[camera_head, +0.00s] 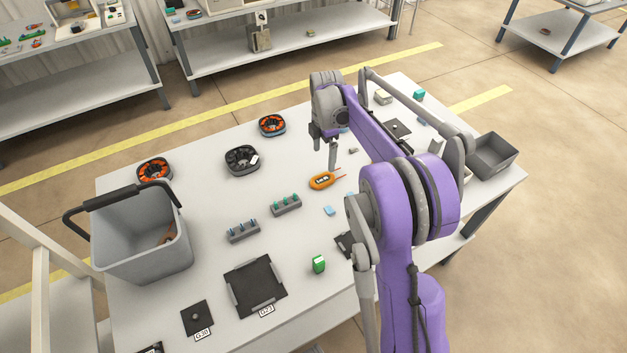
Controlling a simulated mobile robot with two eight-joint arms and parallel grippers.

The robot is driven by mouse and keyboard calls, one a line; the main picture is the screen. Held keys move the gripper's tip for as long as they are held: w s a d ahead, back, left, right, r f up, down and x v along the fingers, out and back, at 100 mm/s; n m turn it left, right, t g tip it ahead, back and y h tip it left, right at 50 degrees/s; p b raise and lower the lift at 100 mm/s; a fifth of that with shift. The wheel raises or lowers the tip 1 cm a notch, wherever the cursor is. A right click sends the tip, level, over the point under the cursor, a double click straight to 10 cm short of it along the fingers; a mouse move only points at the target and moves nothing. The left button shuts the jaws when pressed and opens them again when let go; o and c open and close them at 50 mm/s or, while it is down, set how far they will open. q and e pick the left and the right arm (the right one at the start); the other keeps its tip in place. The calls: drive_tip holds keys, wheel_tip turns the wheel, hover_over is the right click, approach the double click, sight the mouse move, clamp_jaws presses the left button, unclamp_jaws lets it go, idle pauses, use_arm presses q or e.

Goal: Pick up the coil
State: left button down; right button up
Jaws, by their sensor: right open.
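Three round dark holders stand on the white table: one with orange windings (271,125) at the back, one with orange windings (154,170) at the left, and a black one (241,160) between them. I cannot tell which of these is the coil. My right gripper (332,166) is open and points down above the table, just behind an orange tool with a dark label (321,181). It appears empty and is to the right of the round holders. My left gripper is not in view.
A grey handled bin (140,262) stands at the left with something orange-brown inside. Two small racks (286,205) (243,232), a black mat (256,284) and a green item (318,264) lie in front. A dark tray (492,158) is at the right. My purple arm hides the table's right part.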

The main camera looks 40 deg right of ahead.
sight(322, 179)
wheel_tip(322, 179, down, 4)
drive_tip(key=shift+s+r, duration=0.1)
drive_tip(key=f, duration=0.5)
drive_tip(key=shift+a+f, duration=0.3)
